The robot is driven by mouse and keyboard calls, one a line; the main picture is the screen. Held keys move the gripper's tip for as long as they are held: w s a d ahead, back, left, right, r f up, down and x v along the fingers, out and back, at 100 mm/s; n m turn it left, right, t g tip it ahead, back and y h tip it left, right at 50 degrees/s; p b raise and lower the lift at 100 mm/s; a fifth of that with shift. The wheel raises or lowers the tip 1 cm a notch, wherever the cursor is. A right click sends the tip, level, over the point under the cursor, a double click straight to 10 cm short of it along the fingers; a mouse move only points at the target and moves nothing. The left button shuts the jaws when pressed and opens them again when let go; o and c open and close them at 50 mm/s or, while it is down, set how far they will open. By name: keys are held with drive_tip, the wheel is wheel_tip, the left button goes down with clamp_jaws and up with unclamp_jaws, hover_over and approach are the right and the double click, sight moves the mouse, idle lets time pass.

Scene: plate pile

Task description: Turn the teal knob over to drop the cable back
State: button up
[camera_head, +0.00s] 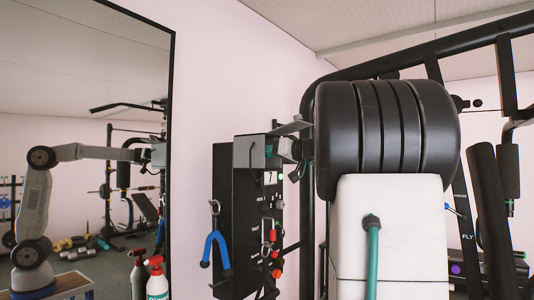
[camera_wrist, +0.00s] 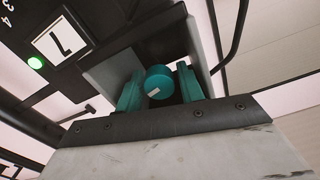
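The teal knob (camera_wrist: 158,82) is a round cap with a small white mark, seen in the wrist view in front of a grey bracket (camera_wrist: 112,75). My gripper (camera_wrist: 160,86) has one teal finger on each side of the knob. Narrow gaps show between the fingers and the knob, so it looks open around it. In the head view, my arm hides most of the gripper and the knob at the top of the black panel (camera_head: 232,190). I cannot pick out the cable for certain.
The panel carries a display reading 7 (camera_head: 270,178) and a green light (camera_wrist: 36,63). A blue-handled hook (camera_head: 215,250) and red clips (camera_head: 275,255) hang from it. A mirror (camera_head: 90,90) stands at left, with spray bottles (camera_head: 157,280) below. Dark gym frames (camera_head: 480,40) rise at right.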

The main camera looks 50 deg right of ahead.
drive_tip(key=c, duration=0.7)
drive_tip(key=shift+m, duration=2.3)
drive_tip(key=o, duration=0.7)
drive_tip(key=shift+s+d, duration=0.1)
drive_tip(key=s, duration=0.7)
drive_tip(key=shift+s+d, duration=0.25)
